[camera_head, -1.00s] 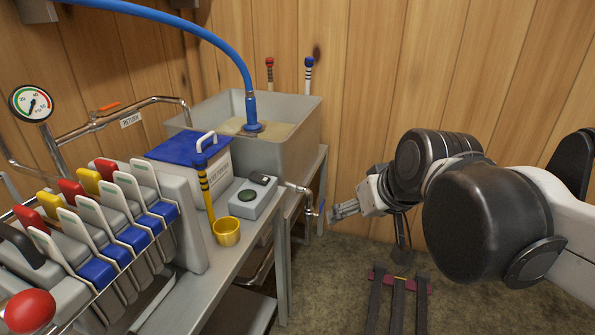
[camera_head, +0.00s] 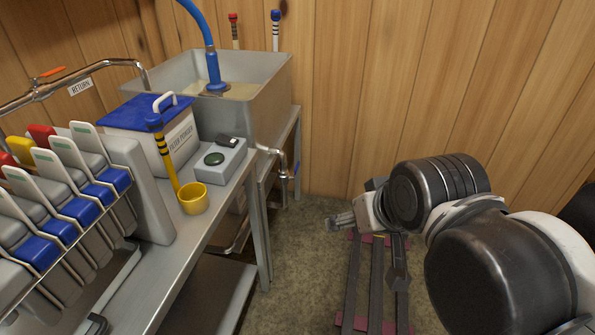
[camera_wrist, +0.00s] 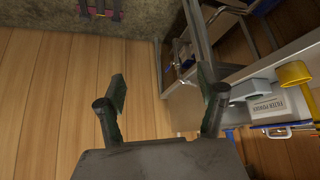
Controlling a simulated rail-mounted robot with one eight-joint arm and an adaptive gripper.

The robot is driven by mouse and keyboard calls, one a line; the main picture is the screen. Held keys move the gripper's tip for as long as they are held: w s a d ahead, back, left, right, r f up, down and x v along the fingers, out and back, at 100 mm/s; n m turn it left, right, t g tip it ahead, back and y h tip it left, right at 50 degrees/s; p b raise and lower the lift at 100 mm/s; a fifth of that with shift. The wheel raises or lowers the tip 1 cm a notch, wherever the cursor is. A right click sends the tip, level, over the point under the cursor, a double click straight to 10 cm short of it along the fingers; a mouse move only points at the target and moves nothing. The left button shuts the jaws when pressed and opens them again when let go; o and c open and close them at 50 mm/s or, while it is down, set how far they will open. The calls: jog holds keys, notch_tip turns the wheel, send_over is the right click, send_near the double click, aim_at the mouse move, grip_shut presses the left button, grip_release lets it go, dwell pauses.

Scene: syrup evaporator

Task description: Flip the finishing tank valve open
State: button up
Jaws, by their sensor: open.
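The finishing tank (camera_head: 270,100) is a grey open tub of pale liquid at the back of the bench. I cannot surely make out the valve's lever in the wrist view.
On the bench are a yellow cup (camera_head: 193,200), a small grey device (camera_head: 219,158), and a blue-lidded filter powder box (camera_head: 150,125). A filter press (camera_head: 75,190) stands at left. The wooden wall (camera_head: 400,80) is behind; the floor (camera_head: 300,260) beside the bench is open.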

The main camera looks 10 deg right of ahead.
jog(key=shift+w+r, duration=0.3)
jog(key=shift+r, duration=0.05)
jog(key=c, duration=0.5)
jog(key=shift+m+g, duration=0.3)
jog(key=shift+g, duration=0.1)
jog(key=w+r, duration=0.2)
jog(key=w+r+p, duration=0.1)
jog(key=w+r, duration=0.1)
jog(key=w, duration=0.1)
jog(key=shift+w+r, duration=0.15)
jog(key=shift+r, duration=0.05)
grip_shut()
jog(key=w+r+m+g+p, duration=0.2)
jog(key=w+m+g+p, duration=0.3)
jog(key=w, duration=2.6)
jog(key=w+f+g+p, duration=0.1)
jog(key=w+f+p, duration=0.4)
jog(key=w+f, duration=1)
notch_tip(320, 180, down, 3)
jog(key=shift+w+f, duration=0.1)
jog(key=shift+w, duration=0.15)
